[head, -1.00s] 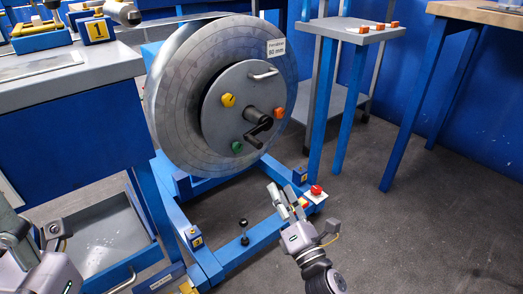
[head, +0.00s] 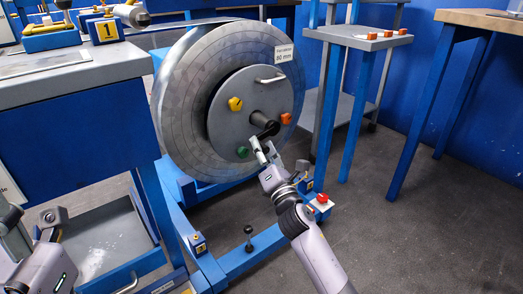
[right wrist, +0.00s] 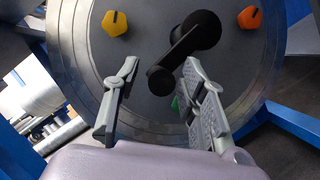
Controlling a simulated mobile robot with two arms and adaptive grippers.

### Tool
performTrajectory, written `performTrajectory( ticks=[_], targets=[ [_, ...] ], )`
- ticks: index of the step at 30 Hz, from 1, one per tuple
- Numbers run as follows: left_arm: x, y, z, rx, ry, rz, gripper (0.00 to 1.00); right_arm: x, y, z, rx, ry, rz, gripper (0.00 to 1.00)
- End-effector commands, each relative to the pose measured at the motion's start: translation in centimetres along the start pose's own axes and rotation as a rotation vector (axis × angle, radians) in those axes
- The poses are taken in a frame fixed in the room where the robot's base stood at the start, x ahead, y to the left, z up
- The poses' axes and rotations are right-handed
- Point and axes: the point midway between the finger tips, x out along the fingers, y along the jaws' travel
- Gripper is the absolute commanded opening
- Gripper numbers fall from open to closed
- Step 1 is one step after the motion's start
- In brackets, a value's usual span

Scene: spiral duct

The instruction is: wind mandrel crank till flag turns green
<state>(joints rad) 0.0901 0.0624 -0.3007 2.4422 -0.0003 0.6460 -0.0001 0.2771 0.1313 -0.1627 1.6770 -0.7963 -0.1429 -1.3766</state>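The black mandrel crank (head: 266,125) sits at the middle of the grey face plate (head: 228,118) on the big metal coil. In the right wrist view its arm (right wrist: 178,55) slants down-left from the hub to a round black knob (right wrist: 160,80). My right gripper (head: 262,150) is in front of the plate, below the crank. In the right wrist view its two fingers (right wrist: 160,75) are spread, with the knob showing between them and no grip on it. My left gripper (head: 50,222) is partly in view at the lower left, its fingers unclear. I cannot make out a flag.
The plate carries a yellow knob (head: 235,103), an orange knob (head: 286,118), a green knob (head: 242,152) and a handle (head: 270,79). A red button (head: 322,198) is on the blue base frame. A grey-topped bench (head: 75,72) stands left, a small stand (head: 358,38) right.

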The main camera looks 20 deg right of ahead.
Motion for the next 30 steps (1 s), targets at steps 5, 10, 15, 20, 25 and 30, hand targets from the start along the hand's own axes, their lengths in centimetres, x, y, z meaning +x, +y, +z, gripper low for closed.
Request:
performTrajectory(
  ticks=[5,10,15,20,25,30],
  targets=[
    [0.43,-0.01,-0.29,0.001,0.019,0.001,0.4,0.58,0.0,-0.01,-0.001,0.001,0.0,0.39],
    [0.51,-0.08,-0.31,0.001,0.02,-0.005,0.4,0.56,0.01,0.0,-0.001,0.001,-0.001,0.39],
    [0.46,-0.1,-0.28,0.0,0.018,-0.007,0.4,0.55,0.01,0.0,-0.001,0.0,0.0,0.29],
    [0.39,-0.11,-0.24,0.0,0.015,-0.008,0.4,0.54,0.01,0.0,-0.001,0.0,0.0,0.18],
    [0.33,-0.08,-0.2,0.001,0.013,-0.005,0.4,0.54,0.01,0.0,-0.001,0.0,-0.001,0.07],
    [0.25,-0.01,-0.14,0.001,0.01,0.001,0.4,0.53,0.0,0.0,0.0,0.0,-0.001,0.0]
  ],
)
